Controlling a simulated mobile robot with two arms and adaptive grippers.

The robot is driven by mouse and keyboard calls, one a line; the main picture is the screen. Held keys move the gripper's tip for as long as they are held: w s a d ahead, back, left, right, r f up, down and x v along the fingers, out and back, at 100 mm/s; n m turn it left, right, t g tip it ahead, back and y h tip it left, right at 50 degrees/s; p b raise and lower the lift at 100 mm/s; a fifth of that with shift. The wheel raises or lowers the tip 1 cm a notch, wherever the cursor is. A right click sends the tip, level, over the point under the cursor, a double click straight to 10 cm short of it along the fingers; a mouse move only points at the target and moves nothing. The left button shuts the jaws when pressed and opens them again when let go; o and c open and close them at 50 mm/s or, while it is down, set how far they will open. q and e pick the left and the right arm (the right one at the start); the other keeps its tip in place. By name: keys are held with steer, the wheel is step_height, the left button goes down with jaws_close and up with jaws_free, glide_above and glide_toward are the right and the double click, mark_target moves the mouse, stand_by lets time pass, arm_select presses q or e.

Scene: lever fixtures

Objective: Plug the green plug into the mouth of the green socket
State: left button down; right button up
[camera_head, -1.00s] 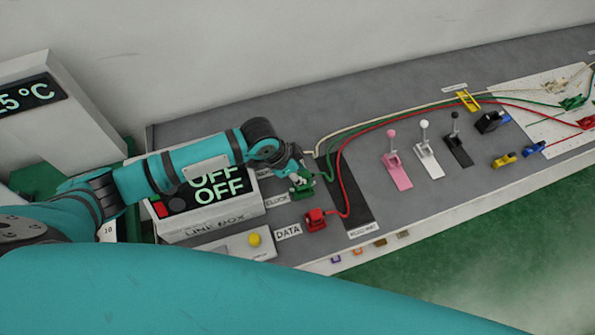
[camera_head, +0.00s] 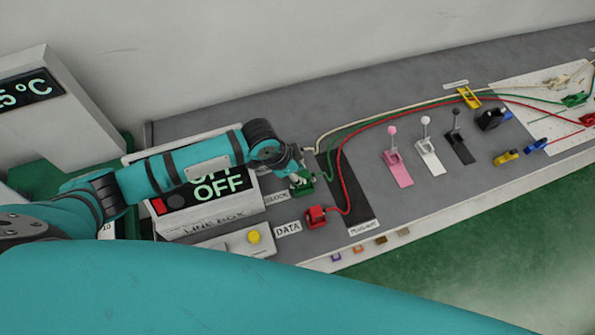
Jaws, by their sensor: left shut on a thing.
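My left gripper (camera_head: 297,177) is at the front of the line box, shut on the green plug, which it mostly covers. A green body (camera_head: 302,187) shows right at the fingertips, beside the CLOCK label; at this size I cannot tell which part of it is plug and which is the green socket, or whether the plug is in the mouth. The green cable (camera_head: 328,160) runs from there back and to the right. My right gripper is out of view.
A red connector (camera_head: 316,217) with a red cable stands by the DATA label, close in front. The line box (camera_head: 210,212) reading OFF is to the left. Pink (camera_head: 397,168), white and black levers stand to the right. A yellow cable guide (camera_head: 468,97) holds the cables.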

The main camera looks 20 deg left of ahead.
arm_select(q)
steer(key=shift+f+b, duration=0.5)
steer(key=shift+f, duration=0.6)
steer(key=c, duration=1)
jaws_free()
steer(key=shift+c, duration=0.2)
steer(key=v, duration=1.2)
